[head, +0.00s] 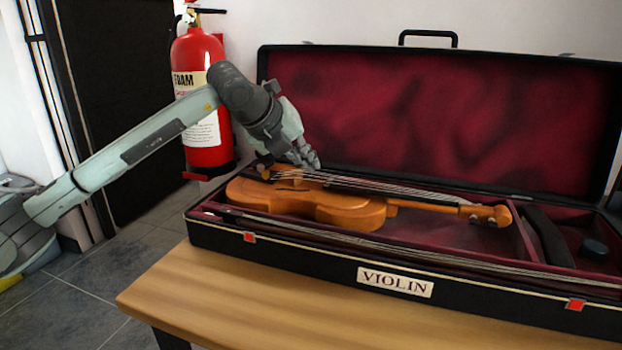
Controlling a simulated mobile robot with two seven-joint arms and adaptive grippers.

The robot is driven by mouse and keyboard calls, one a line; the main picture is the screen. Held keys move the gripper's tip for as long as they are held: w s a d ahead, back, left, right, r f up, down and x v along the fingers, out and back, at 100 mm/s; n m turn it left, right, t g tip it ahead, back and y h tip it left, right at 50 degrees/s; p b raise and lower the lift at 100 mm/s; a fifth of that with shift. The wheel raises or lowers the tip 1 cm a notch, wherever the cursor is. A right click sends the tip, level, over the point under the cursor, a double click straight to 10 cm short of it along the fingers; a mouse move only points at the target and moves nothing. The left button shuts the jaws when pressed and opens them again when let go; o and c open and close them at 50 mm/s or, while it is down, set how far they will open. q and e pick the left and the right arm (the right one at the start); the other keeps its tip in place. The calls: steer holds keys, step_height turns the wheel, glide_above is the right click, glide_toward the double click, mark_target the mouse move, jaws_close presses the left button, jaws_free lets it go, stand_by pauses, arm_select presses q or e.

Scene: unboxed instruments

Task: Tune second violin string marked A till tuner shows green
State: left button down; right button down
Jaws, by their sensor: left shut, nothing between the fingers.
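The violin (340,209) lies on its back in an open case, its body at the left and its scroll and pegs (489,214) at the right. Its strings (400,190) run along the neck; no A mark can be made out. My left gripper (310,163) is shut and empty, fingers pointing down at the strings near the bridge end of the body. Whether it touches the strings cannot be told. My right gripper is out of view. No tuner display can be made out.
The open case (300,245) with a red lining and a VIOLIN label stands on a wooden table (220,305). A bow (400,254) lies along its front. A small dark round item (593,249) is at the right. A fire extinguisher (203,110) hangs behind my left arm.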

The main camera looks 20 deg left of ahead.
arm_select(q)
steer(key=shift+f+b, duration=0.35)
stand_by(0.7)
stand_by(0.3)
steer(key=shift+r+p, duration=0.3)
steer(key=shift+r, duration=0.45)
steer(key=shift+r, duration=0.1)
step_height(320, 180, up, 5)
steer(key=p, duration=0.2)
steer(key=shift+p, duration=0.35)
steer(key=c, duration=2.2)
jaws_free()
